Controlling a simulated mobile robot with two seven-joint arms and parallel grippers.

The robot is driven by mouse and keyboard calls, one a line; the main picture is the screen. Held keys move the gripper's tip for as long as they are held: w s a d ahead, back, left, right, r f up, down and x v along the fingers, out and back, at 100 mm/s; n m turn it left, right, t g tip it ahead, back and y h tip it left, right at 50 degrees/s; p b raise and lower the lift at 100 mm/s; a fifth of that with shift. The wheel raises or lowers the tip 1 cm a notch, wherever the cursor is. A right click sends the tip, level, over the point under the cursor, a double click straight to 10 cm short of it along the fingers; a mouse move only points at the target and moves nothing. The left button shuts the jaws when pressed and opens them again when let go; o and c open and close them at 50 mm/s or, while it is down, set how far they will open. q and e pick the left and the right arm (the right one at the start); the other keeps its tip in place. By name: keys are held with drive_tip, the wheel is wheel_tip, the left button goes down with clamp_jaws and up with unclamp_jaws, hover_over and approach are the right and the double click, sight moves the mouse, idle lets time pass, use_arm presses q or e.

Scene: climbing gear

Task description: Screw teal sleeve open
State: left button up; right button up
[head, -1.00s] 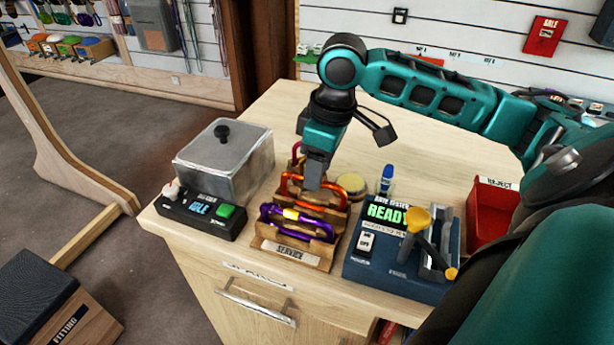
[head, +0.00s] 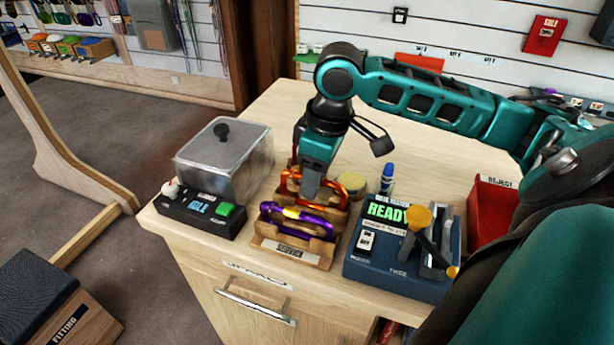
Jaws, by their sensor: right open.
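A wooden rack (head: 322,262) with a "SERVICE" label stands near the front of the bench and holds several carabiners. The front one is a purple carabiner (head: 320,222) with a yellow sleeve (head: 291,213). Behind it sits an orange carabiner (head: 336,190). I cannot make out a teal sleeve; my gripper hides part of the rack's middle and back. My right gripper (head: 309,195) is open, pointing down over the orange carabiner, its fingertips at or just above it. I cannot tell whether they touch. My left gripper is not in view.
A metal box with a lid (head: 225,160) and a black button panel (head: 200,214) stand left of the rack. A blue gate tester (head: 400,270) reading "READY", a blue marker (head: 387,178) and a red reject bin (head: 493,215) stand right.

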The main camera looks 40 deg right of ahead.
drive_tip(key=shift+f, duration=0.85)
drive_tip(key=shift+w+d, duration=0.35)
drive_tip(key=shift+d, duration=0.2)
drive_tip(key=shift+r, duration=0.15)
drive_tip(key=shift+r+p, duration=0.3)
drive_tip(key=shift+r, duration=1)
drive_tip(key=shift+a, duration=0.1)
drive_tip(key=shift+s+a, duration=0.3)
drive_tip(key=shift+a, duration=0.15)
drive_tip(key=shift+f, duration=0.1)
